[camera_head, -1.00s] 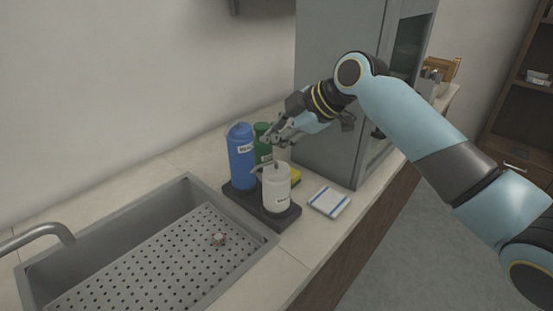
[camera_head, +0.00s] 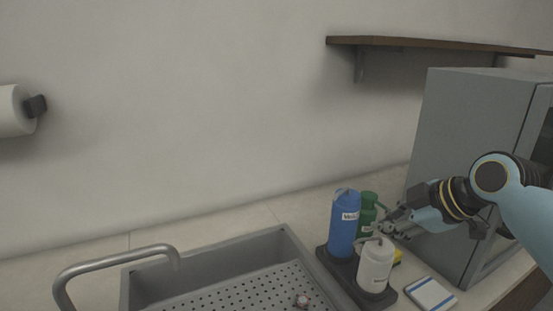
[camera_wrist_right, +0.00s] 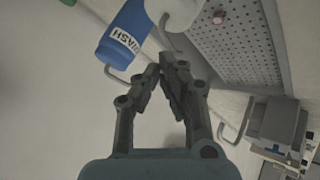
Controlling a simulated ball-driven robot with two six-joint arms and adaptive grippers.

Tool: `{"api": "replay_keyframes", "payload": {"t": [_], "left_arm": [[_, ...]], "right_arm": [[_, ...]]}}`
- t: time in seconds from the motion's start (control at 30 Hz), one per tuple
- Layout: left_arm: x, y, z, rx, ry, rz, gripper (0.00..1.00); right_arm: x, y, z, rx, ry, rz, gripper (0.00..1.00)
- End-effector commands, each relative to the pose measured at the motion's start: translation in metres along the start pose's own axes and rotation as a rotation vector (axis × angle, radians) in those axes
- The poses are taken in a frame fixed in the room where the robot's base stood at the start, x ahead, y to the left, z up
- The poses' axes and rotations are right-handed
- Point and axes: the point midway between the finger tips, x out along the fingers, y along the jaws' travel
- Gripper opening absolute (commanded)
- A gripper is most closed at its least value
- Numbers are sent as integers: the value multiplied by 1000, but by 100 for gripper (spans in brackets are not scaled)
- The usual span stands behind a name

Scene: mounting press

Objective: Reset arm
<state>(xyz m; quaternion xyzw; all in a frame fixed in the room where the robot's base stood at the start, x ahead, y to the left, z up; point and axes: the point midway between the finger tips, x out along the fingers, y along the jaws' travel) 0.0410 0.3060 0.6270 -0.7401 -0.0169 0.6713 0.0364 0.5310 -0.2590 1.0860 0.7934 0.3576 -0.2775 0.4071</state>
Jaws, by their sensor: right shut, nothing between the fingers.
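My right gripper (camera_head: 388,231) is shut and empty. In the head view it overlaps the top of a white bottle (camera_head: 376,266); I cannot tell whether they touch. A blue bottle (camera_head: 344,225) stands left of it and a green bottle (camera_head: 367,213) behind, partly hidden. In the right wrist view the shut fingertips (camera_wrist_right: 171,66) point toward the blue bottle (camera_wrist_right: 124,38) and the white bottle (camera_wrist_right: 178,12), with nothing between them. My left gripper is not in view.
The bottles stand on a dark tray (camera_head: 337,271). A white-and-blue pad (camera_head: 431,294) lies right of the tray. A grey cabinet-like machine (camera_head: 462,135) stands right. A shelf (camera_head: 430,43) hangs above.

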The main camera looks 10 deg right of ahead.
Motion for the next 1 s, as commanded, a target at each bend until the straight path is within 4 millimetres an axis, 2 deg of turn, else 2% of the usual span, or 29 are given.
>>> {"api": "replay_keyframes", "payload": {"t": [0.03,0.1,0.2,0.3,0.5,0.77,0.8,1.0], "left_arm": [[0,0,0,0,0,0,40],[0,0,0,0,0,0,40],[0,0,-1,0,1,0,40],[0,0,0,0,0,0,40],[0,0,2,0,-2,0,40],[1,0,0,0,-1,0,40],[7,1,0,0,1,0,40],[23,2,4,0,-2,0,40]], "right_arm": [[-2,-28,6,60,-32,-24,0],[-11,-69,17,179,-101,-47,0],[-32,-119,31,358,-202,-52,0],[-54,-155,42,514,-289,-34,0],[-99,-205,58,771,-426,30,0],[-157,-249,73,1059,-569,153,0],[-140,-251,82,1053,-569,148,0],[-89,-270,117,1055,-585,136,0]]}}
